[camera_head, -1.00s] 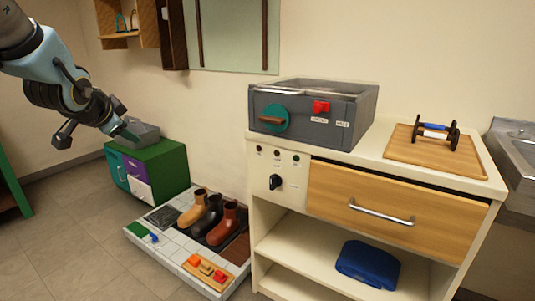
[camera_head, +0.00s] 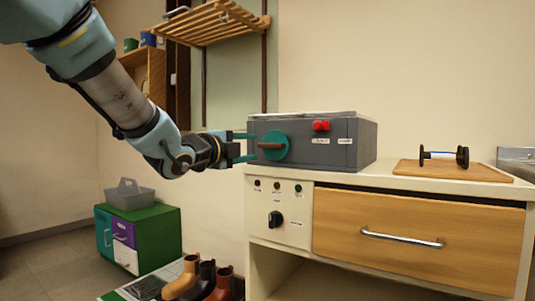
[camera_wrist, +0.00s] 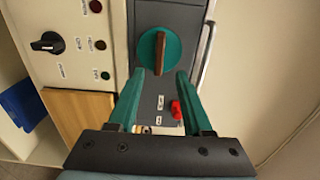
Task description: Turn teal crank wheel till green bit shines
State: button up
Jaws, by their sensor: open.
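The teal crank wheel (camera_head: 275,146) with a brown handle bar sits on the front of a grey box (camera_head: 340,131) on the counter. It also shows in the wrist view (camera_wrist: 150,50), its bar pointing along the fingers. My gripper (camera_head: 246,147) is open, its two teal fingers level with the wheel and just left of it in the head view. In the wrist view my gripper (camera_wrist: 161,80) has its fingertips to either side below the wheel, with nothing between them held. A green indicator (camera_head: 298,188) on the panel below looks dark.
A red knob (camera_head: 321,125) sits on the box right of the wheel. The cream panel below has a black knob (camera_head: 275,219) and several small indicators. A board with a spool (camera_head: 443,156) lies to the right.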

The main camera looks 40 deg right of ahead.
aim_at(269, 146)
jog(key=x, duration=0.8)
jog(key=shift+w+d, duration=0.15)
jog(key=shift+d, duration=0.25)
jog(key=shift+c, duration=0.2)
grip_shut()
